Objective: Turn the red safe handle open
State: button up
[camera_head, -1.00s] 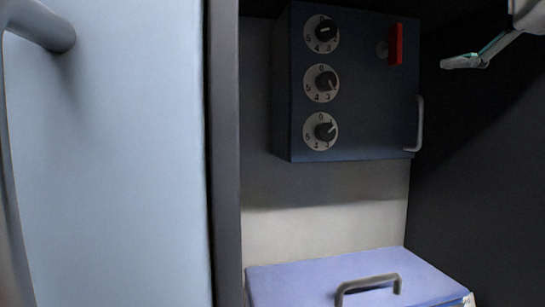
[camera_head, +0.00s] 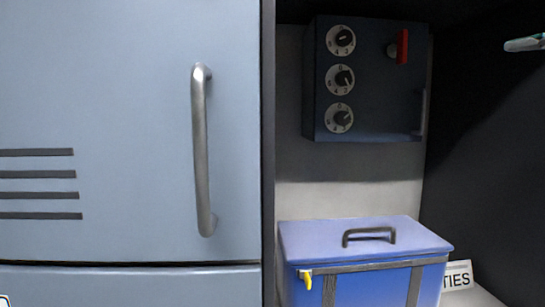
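The dark blue safe (camera_head: 372,112) hangs on the back wall of the compartment, right of centre. Its red handle (camera_head: 403,46) stands upright at the upper right of the safe's front, beside a small round knob. Three numbered dials (camera_head: 341,79) run down the left of the safe's front. A grey pull bar (camera_head: 424,112) is at its right edge. Only a fingertip of my gripper (camera_head: 525,44) shows at the upper right edge, to the right of the safe and apart from the red handle. The rest of my gripper is out of frame.
A light blue locker door with a metal handle (camera_head: 202,150) fills the left side. Below the safe stands a blue lidded box (camera_head: 365,270) with a dark handle and a yellow latch. A white sign (camera_head: 457,276) stands to its right.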

jog(key=s+a+f+n+g+y+p, duration=0.2)
jog(key=a+f+n+g+p, duration=0.6)
jog(key=a+f, duration=0.6)
jog(key=s+a+f+n+g+h+p, duration=0.1)
jog(key=s+f+n+g+p, duration=0.4)
jog(key=s+f+n, duration=0.5)
jog(key=s+f+h, duration=0.1)
jog(key=s+f, duration=0.3)
jog(key=f, duration=0.3)
jog(key=shift+g, duration=0.4)
jog(key=shift+r, duration=0.1)
